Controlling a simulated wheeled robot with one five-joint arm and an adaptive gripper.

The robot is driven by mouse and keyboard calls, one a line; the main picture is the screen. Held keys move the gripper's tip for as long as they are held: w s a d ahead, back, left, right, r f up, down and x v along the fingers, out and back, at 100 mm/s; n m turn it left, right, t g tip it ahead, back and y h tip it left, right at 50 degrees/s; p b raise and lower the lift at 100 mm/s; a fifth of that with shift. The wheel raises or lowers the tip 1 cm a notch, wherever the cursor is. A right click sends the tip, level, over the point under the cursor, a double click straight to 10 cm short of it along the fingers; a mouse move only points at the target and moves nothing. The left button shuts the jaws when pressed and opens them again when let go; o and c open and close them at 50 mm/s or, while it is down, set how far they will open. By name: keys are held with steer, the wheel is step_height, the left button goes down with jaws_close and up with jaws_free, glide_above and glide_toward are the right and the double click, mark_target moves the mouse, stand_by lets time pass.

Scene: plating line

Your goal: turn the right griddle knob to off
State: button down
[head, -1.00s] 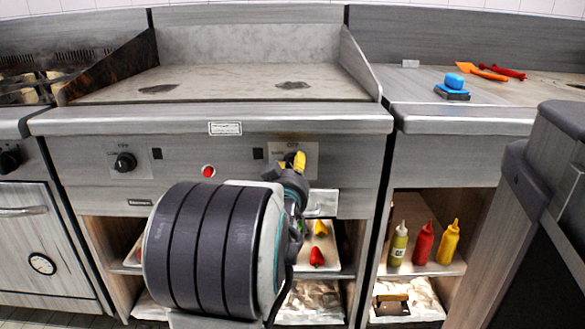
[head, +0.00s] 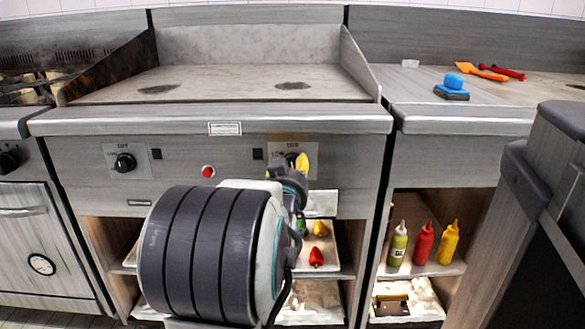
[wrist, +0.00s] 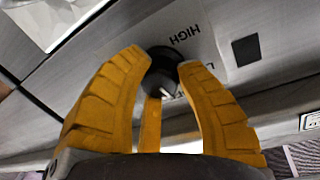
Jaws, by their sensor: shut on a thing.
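The right griddle knob (wrist: 161,72) is black and round and sits between my gripper's yellow fingers in the wrist view. My gripper (wrist: 162,64) is shut on it, one finger on each side. A white mark shows at the knob's lower edge, near a partly hidden label; the word HIGH is printed beside the knob. In the head view my gripper (head: 296,161) is at the right end of the control panel (head: 225,172), under an OFF label, and mostly hides the knob.
The left griddle knob (head: 124,162) and a red button (head: 208,172) are on the same panel. The griddle's front ledge (head: 150,124) juts out above. Below are shelves with a tray of peppers (head: 316,257) and several squeeze bottles (head: 424,243).

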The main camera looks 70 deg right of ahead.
steer(key=shift+m, duration=1.1)
steer(key=shift+w, duration=0.1)
steer(key=c, duration=0.8)
jaws_free()
steer(key=shift+a, duration=0.1)
steer(key=v, duration=0.7)
steer(key=shift+a+r, duration=0.1)
steer(key=shift+a, duration=0.05)
